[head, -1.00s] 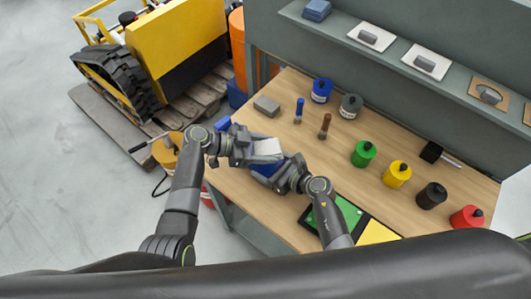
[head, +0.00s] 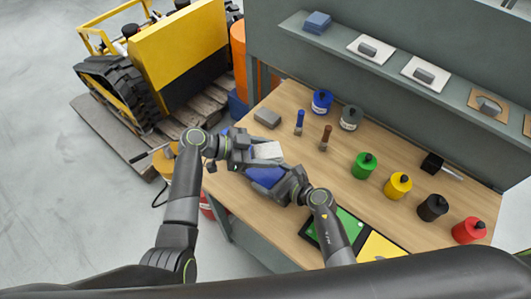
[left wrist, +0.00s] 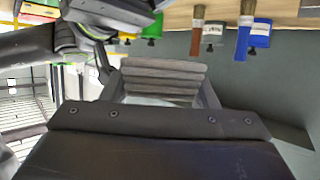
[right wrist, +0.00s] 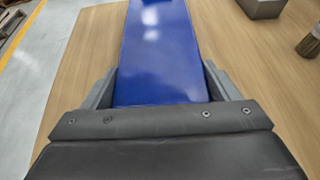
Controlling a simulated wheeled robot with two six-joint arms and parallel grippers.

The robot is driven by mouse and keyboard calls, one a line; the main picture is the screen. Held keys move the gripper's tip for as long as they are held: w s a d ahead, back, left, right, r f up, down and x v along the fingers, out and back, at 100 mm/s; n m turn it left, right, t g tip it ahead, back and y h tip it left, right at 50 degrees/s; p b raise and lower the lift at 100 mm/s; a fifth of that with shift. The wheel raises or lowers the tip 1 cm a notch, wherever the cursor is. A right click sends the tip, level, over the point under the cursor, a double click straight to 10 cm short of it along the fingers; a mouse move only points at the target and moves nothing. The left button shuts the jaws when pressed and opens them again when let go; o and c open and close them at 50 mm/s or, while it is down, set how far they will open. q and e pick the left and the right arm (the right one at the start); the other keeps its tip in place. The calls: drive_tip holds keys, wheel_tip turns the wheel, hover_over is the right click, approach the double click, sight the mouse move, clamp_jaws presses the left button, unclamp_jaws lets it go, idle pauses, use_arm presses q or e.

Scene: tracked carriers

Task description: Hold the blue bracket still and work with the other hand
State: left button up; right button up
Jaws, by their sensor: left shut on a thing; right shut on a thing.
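The blue bracket (head: 265,177) is held at the table's near left side. My right gripper (head: 284,186) is shut on it; in the right wrist view the bracket (right wrist: 158,55) is a smooth blue slab running up between the fingers. My left gripper (head: 252,153) is just above and left of the right one, shut on a pale grey block (head: 268,151). In the left wrist view this block (left wrist: 163,80) looks ridged and sits between the fingers. Whether the block touches the bracket cannot be told, and my grippers hide parts of both.
On the table (head: 318,185) stand a grey block (head: 267,118), a blue-handled brush (head: 299,122), a brown-handled brush (head: 325,138) and several coloured cans, such as the green can (head: 364,166). A green panel (head: 347,226) lies near the right forearm. A shelf (head: 390,70) runs behind.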

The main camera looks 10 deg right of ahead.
drive_tip(key=o, duration=1.2)
drive_tip(key=v, duration=1.2)
